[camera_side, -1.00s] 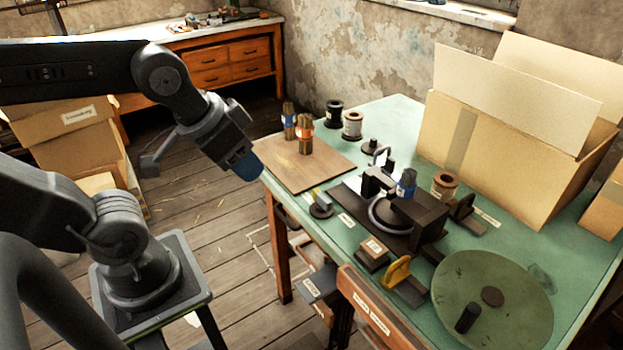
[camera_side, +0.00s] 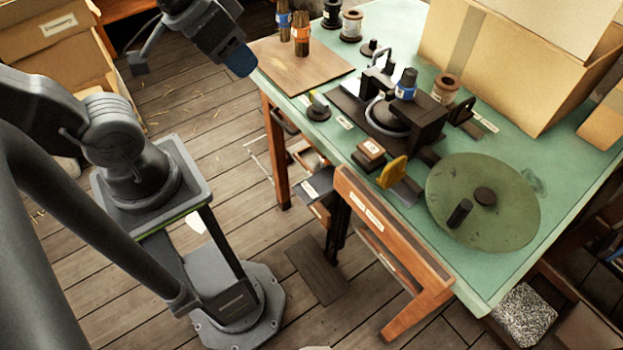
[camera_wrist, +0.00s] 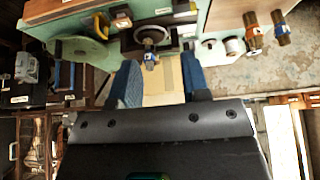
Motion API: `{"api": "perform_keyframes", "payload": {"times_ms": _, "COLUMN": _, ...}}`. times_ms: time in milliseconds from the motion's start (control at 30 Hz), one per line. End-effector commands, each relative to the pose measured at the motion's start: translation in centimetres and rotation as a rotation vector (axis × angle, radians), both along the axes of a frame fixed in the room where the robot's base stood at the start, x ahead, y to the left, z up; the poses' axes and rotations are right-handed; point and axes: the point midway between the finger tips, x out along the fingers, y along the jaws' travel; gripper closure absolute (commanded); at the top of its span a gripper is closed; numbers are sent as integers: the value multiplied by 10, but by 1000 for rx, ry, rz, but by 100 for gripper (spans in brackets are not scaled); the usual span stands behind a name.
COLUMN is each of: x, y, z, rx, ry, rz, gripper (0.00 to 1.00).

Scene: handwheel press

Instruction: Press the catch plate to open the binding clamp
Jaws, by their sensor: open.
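My gripper (camera_side: 240,62) is open and empty, in the air just left of the table's left corner. Its two blue fingertips (camera_wrist: 162,80) stand apart in the wrist view. I cannot tell for sure which parts are the catch plate and the binding clamp. My gripper is well away from them all.
A wooden board (camera_side: 310,75) carries two bottle-like pieces (camera_side: 301,36). Spools (camera_side: 352,24) stand behind it. A small labelled block (camera_side: 370,150) and round green disc (camera_side: 500,220) lie in front of the press. A large open carton (camera_side: 520,85) fills the table's back right.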

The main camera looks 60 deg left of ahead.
Motion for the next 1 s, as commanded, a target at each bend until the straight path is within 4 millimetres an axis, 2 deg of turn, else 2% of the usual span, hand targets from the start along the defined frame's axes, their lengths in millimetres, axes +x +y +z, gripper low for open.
{"api": "perform_keyframes", "payload": {"times_ms": 33, "x": 0, "y": 0, "z": 0, "rx": 0, "ry": 0, "rz": 0, "gripper": 60}}
{"api": "perform_keyframes", "payload": {"times_ms": 167, "x": 4, "y": 0, "z": -3, "rx": -1, "ry": 6, "rz": -2, "gripper": 73}}
{"api": "perform_keyframes", "payload": {"times_ms": 367, "x": 30, "y": -4, "z": -28, "rx": -11, "ry": 36, "rz": -11, "gripper": 92}}
{"api": "perform_keyframes", "payload": {"times_ms": 467, "x": 48, "y": -8, "z": -49, "rx": -18, "ry": 56, "rz": -14, "gripper": 100}}
{"api": "perform_keyframes", "payload": {"times_ms": 700, "x": 82, "y": -15, "z": -108, "rx": -31, "ry": 99, "rz": -19, "gripper": 100}}
{"api": "perform_keyframes", "payload": {"times_ms": 1000, "x": 99, "y": -21, "z": -193, "rx": -29, "ry": 153, "rz": -12, "gripper": 100}}
